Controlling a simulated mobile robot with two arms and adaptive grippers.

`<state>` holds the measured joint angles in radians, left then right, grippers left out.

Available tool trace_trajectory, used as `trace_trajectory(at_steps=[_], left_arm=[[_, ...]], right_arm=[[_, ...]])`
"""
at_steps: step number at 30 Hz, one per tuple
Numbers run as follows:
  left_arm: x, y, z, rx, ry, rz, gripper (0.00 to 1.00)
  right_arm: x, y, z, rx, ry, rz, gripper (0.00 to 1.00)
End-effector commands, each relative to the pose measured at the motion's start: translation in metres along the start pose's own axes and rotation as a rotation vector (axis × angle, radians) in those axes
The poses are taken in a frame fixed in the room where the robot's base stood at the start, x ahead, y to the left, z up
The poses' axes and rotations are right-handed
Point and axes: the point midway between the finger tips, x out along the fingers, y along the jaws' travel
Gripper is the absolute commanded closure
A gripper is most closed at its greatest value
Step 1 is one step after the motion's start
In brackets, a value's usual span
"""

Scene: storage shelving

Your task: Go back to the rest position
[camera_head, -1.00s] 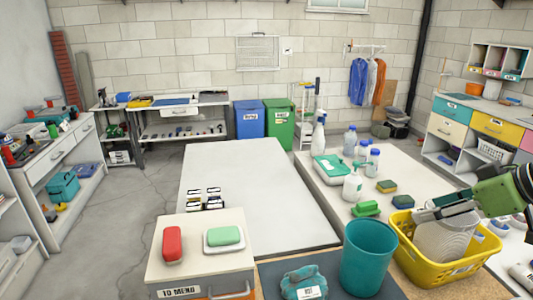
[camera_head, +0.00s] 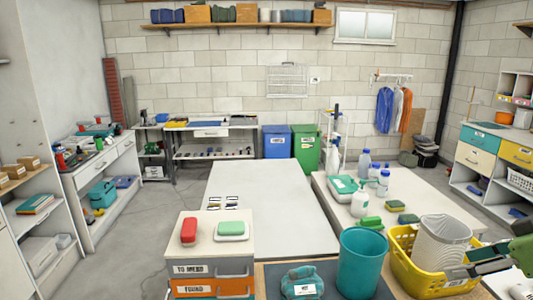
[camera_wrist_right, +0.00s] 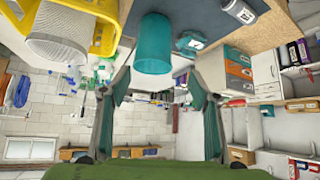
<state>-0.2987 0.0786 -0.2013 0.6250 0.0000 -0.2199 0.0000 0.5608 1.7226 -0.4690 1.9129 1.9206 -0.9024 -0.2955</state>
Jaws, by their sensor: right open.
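My right gripper (camera_head: 462,268) is at the lower right edge of the head view, over the right end of the yellow basket in the picture. In the right wrist view its two fingers (camera_wrist_right: 158,80) stand wide apart with nothing between them. The yellow basket (camera_head: 405,278) holds a white ribbed bin (camera_head: 440,250); both also show at the upper left of the wrist view, which is upside down. A teal bin (camera_head: 360,262) stands left of the basket. My left gripper is out of view.
A drawer unit (camera_head: 205,270) carries a red item (camera_head: 188,232) and a green one on a white dish (camera_head: 232,230). A teal labelled item (camera_head: 300,284) lies on the dark mat. Bottles (camera_head: 362,202) and sponges stand on the right-hand table. The long white table (camera_head: 270,190) is mostly bare.

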Motion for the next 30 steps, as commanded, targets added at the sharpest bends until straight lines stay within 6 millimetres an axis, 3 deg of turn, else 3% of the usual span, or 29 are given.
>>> trace_trajectory(at_steps=[8, 14, 21, 25, 30], left_arm=[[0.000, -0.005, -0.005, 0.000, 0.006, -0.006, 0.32], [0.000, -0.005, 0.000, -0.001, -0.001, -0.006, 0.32], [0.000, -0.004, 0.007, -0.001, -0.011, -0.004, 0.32], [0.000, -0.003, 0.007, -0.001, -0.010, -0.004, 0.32], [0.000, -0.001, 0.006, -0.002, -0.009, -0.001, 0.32]], right_arm=[[0.056, -0.038, 0.036, -0.071, -0.090, -0.076, 0.44], [0.110, -0.085, 0.079, -0.149, -0.166, -0.146, 0.44], [0.181, -0.179, 0.148, -0.237, -0.232, -0.218, 0.44], [0.203, -0.225, 0.177, -0.229, -0.239, -0.205, 0.44], [0.213, -0.268, 0.207, -0.141, -0.250, -0.135, 0.44]])
